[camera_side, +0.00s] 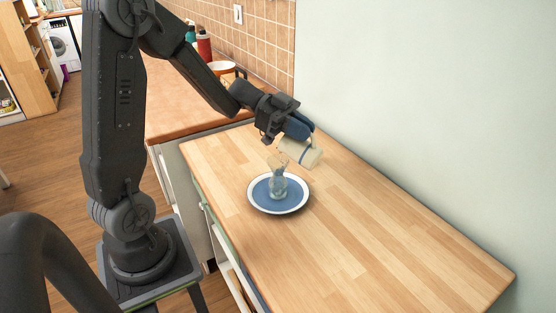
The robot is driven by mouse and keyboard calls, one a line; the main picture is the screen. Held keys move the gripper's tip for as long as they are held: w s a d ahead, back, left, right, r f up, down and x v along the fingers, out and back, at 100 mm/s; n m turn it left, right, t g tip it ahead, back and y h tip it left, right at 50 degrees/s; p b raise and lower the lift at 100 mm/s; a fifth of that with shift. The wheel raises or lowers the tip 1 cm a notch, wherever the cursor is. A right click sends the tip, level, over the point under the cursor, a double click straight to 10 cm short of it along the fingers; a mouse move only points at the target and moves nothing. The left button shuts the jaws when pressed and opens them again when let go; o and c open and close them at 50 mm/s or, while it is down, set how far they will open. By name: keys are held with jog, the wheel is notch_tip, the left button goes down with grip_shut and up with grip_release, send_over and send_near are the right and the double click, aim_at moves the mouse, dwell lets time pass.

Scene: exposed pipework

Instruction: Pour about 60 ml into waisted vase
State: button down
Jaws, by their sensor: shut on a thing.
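The waisted vase (278,188) is small, clear glass and stands upright on a blue plate with a white rim (301,204). My gripper (299,128) is shut on a cream jug with a blue band (308,153). The jug is tilted strongly to the left, above and a little right of the vase. Its lower left end is close to the vase's mouth. The fingers and the jug's handle overlap, so the exact grip is hard to see. I cannot tell how much liquid is in the vase or whether any is flowing.
The wooden worktop (380,235) is clear to the right and in front of the plate. A pale wall (430,90) runs along its back. A red bottle (204,46), a green bottle (191,33) and an orange-and-white bowl (222,68) stand on the farther counter.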

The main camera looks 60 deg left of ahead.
jog(key=shift+s+a+r+h, duration=0.1)
jog(key=shift+a+r+h, duration=0.05)
jog(key=shift+a+h, duration=0.15)
jog(key=shift+s+a+r+h, duration=0.1)
jog(key=shift+a+h, duration=0.1)
jog(key=shift+a, duration=0.2)
jog(key=shift+s+a+r+t+h, duration=0.15)
jog(key=shift+a+r+t+h, duration=0.15)
jog(key=shift+r+t, duration=0.15)
